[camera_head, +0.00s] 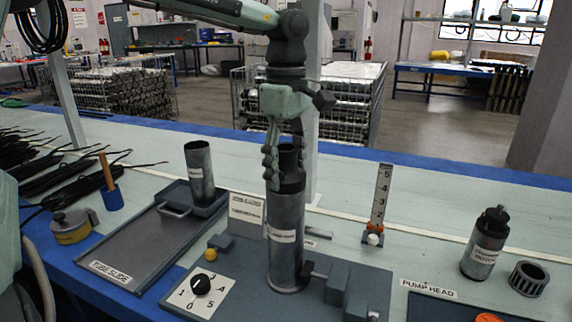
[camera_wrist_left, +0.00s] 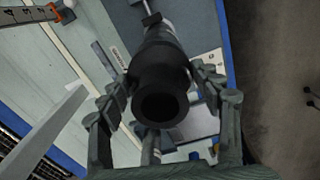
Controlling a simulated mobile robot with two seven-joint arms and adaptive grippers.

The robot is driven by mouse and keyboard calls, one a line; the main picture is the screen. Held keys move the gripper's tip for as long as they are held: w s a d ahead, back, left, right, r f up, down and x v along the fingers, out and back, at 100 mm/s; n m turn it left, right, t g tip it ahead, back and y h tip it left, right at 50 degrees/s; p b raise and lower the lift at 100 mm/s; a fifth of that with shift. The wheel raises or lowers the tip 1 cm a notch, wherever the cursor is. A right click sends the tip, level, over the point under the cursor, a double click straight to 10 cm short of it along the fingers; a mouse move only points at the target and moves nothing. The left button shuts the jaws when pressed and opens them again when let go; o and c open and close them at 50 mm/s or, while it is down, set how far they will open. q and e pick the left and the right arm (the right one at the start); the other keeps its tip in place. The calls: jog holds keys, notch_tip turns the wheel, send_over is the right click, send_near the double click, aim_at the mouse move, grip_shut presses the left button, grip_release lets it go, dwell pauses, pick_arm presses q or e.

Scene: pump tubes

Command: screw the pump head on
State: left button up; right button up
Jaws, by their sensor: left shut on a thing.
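A tall grey labelled tube (camera_head: 286,245) stands upright in the fixture on the dark board. The dark pump head (camera_head: 289,158) is at its top end, in line with it; I cannot tell whether its thread is seated. My left gripper (camera_head: 284,178) comes down from above with its fingers around the pump head. In the left wrist view the pump head (camera_wrist_left: 172,72) shows its round open end between the fingers of my left gripper (camera_wrist_left: 160,100). The near finger hides part of the pump head. My right gripper is not in view.
A clamp block (camera_head: 345,285) stands right of the tube, and a numbered dial (camera_head: 202,286) is at left. A tray marked pump head (camera_head: 445,306) is at lower right. A motor (camera_head: 485,245), a slotted ring (camera_head: 529,279) and an upright scale (camera_head: 379,205) stand at right.

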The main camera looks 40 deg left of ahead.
pick_arm(q)
jog(key=shift+r+m+p, duration=0.1)
jog(key=shift+m+p, duration=0.3)
jog(key=shift+m, duration=0.4)
jog(key=o, duration=1.3)
jog(key=shift+o, duration=0.2)
notch_tip(320, 180, up, 12)
jog(key=shift+f, duration=0.1)
